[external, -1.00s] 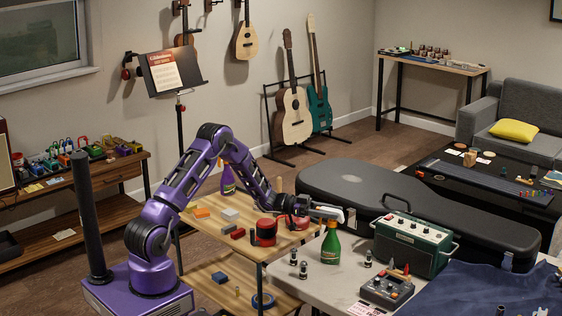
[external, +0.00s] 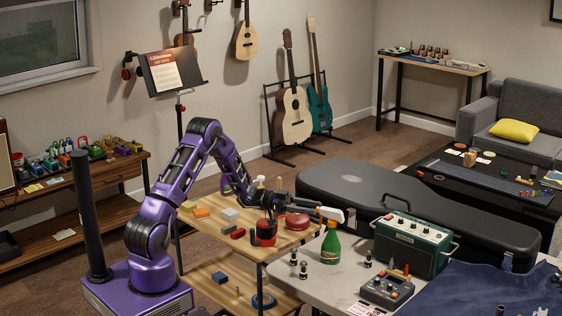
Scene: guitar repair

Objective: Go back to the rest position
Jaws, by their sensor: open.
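My gripper (external: 330,213) is on the end of my purple arm, which bends up from its base at the left and comes down over the wooden shelf unit. The gripper points right, with its pale tip end just above the green bottle (external: 331,246) in this view. I see nothing held in it. Its jaws are small here, but they look open. The bottle stands upright on the grey table (external: 335,283). Whether the tip touches the bottle's top cannot be told.
The wooden shelf unit (external: 215,229) under my arm carries small blocks, a red-and-black container (external: 265,233) and a red round item (external: 297,221). A black guitar case (external: 420,205), green amplifier (external: 412,240) and grey pedal box (external: 386,288) are at the right. A music stand (external: 172,72) rises behind.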

